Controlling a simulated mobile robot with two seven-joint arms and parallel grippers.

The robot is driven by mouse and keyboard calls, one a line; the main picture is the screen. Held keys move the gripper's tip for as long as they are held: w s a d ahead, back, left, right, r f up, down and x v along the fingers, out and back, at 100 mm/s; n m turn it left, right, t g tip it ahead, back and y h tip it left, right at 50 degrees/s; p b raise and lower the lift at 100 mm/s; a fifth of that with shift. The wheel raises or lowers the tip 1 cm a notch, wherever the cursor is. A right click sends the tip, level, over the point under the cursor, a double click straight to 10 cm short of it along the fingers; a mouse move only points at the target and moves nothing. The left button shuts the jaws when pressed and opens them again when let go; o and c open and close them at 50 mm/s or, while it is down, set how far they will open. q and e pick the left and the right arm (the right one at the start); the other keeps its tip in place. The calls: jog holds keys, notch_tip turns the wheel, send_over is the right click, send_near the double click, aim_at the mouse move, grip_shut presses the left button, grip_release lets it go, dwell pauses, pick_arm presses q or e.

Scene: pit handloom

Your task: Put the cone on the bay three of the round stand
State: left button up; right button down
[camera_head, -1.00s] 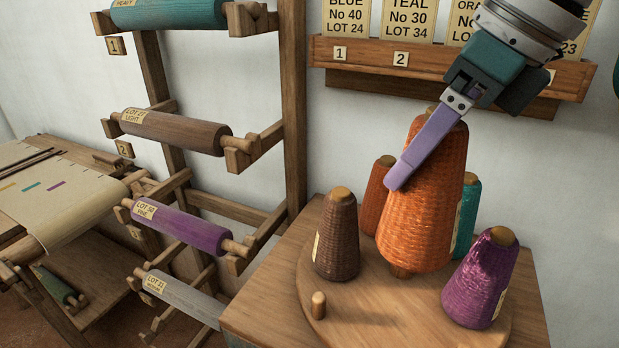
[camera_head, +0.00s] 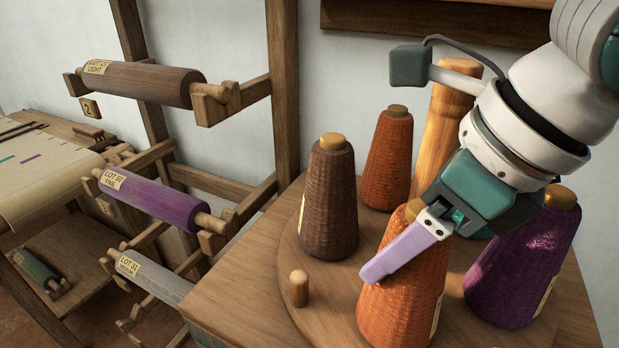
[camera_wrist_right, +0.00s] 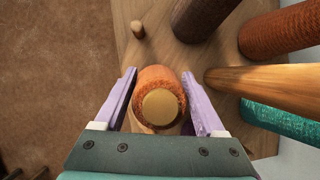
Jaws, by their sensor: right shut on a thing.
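My right gripper (camera_head: 385,265) is shut on an orange cone (camera_head: 405,305) with a tan top, held upright at the front of the round stand (camera_head: 305,325). The wrist view shows this cone (camera_wrist_right: 160,88) between the two purple fingers. Its lower end is cut off or hidden, so I cannot tell whether it touches the stand. A short bare peg (camera_head: 299,289) stands left of it; the wrist view shows the peg (camera_wrist_right: 137,29) too. No bay number is readable on the stand. My left gripper is not in view.
A brown cone (camera_head: 329,205), a rust-orange cone (camera_head: 388,160) and a purple cone (camera_head: 520,265) stand on the round stand. A teal cone (camera_wrist_right: 290,122) and the tall wooden post (camera_head: 440,125) are close by. A rack with rollers (camera_head: 150,202) is left.

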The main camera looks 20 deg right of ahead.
aim_at(439, 302)
grip_release()
jog(key=shift+s, duration=0.15)
jog(key=v, duration=0.8)
jog(key=shift+d+r, duration=0.15)
jog(key=shift+r, duration=0.1)
jog(key=p+v, duration=0.2)
jog(key=v, duration=0.1)
jog(key=shift+s+r, duration=0.2)
jog(key=shift+r, duration=0.05)
